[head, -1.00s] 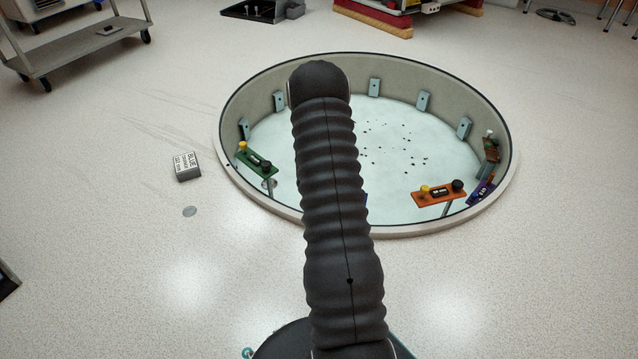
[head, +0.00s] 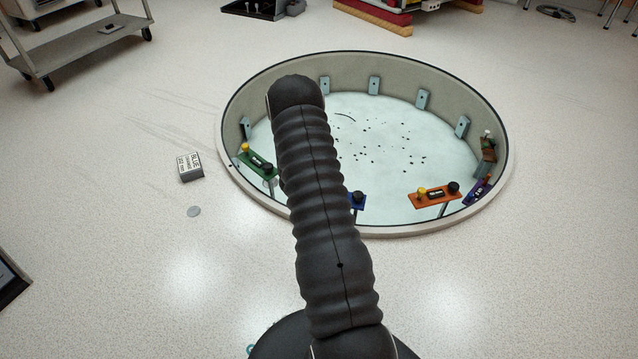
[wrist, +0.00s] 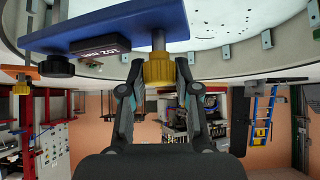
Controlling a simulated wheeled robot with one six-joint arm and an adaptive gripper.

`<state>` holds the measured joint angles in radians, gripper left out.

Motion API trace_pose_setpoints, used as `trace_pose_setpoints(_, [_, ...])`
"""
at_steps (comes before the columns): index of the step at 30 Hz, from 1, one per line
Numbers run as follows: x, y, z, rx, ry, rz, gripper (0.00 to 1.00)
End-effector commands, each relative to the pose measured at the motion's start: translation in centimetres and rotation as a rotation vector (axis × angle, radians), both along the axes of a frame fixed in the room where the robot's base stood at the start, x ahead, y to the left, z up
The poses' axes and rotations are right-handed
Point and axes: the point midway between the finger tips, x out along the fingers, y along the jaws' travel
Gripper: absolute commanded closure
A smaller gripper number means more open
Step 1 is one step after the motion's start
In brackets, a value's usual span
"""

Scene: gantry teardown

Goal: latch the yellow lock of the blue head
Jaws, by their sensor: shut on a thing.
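The blue head (wrist: 105,35) spans the upper left of the wrist view, where the scene looks upside down. It carries a dark label block, a black knob (wrist: 57,66) and the yellow lock (wrist: 158,70). My gripper (wrist: 158,78) is shut on the yellow lock, with one finger on each side of it. In the head view only a small corner of the blue head (head: 357,201) shows beside my arm. My gripper is hidden behind the arm there.
A round pit (head: 375,228) with a raised rim holds the heads. A green head (head: 258,163) stands left, an orange head (head: 434,196) right, a purple one (head: 478,190) further right. A grey box marked BLUE (head: 190,167) and a disc (head: 194,211) lie on open floor left.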

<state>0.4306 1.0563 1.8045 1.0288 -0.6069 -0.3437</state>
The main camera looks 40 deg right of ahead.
Motion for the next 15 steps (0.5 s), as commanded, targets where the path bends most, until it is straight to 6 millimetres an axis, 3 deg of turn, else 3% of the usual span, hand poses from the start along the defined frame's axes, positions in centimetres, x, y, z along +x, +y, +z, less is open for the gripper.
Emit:
trace_pose_setpoints(8, [0.11,-0.02,0.07,-0.001,-0.003,0.001,1.0])
trace_pose_setpoints(9, [0.12,-0.02,0.08,-0.001,-0.003,0.001,0.61])
trace_pose_setpoints(12, [0.11,-0.03,0.08,-0.001,-0.003,0.001,0.43])
trace_pose_setpoints(15, [0.08,-0.03,0.06,0.0,-0.002,0.0,0.43])
